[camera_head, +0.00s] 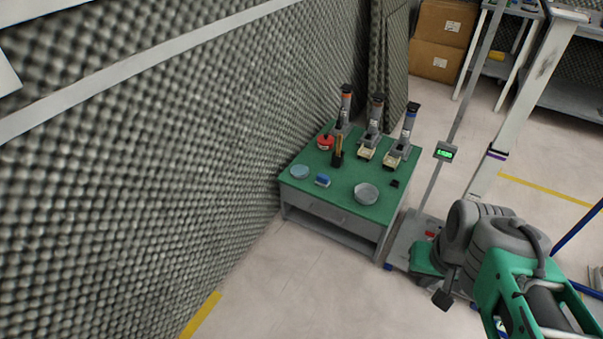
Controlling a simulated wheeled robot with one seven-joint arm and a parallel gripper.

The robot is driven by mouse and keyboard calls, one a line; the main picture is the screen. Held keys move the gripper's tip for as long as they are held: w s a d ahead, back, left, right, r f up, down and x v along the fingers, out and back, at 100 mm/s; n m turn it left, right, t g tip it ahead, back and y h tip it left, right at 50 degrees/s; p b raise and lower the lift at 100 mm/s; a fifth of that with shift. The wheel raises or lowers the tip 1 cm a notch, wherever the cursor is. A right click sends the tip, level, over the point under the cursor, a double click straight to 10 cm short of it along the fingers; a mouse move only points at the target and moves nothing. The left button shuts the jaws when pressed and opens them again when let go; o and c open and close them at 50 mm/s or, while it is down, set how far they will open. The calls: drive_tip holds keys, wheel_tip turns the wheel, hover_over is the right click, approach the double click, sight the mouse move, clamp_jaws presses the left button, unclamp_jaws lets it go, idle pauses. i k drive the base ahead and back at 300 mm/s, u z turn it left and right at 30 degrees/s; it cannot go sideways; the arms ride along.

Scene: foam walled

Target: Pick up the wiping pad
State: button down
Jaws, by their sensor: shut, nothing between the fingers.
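The wiping pad is probably the small blue block with a pale edge (322,180), lying on the green top of a small workbench (327,205) near its front left. It sits between a round blue-grey dish and a grey bowl, apart from both. My arm shows at the lower right, with grey joints and green parts, to the right of the bench and well away from the pad. I cannot make out the fingers of my gripper in this view.
A blue-grey dish (299,171), a grey bowl (366,193), a red round item (325,142) and several upright grey tools stand on the bench. A scale with a lit display (444,152) stands to its right. A foam wall (150,160) borders the left. The floor (290,290) in front is clear.

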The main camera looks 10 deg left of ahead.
sight(323, 180)
drive_tip(key=u, duration=0.4)
drive_tip(key=i, duration=0.4)
drive_tip(key=u, duration=1.05)
drive_tip(key=i, duration=1.3)
drive_tip(key=z, duration=0.25)
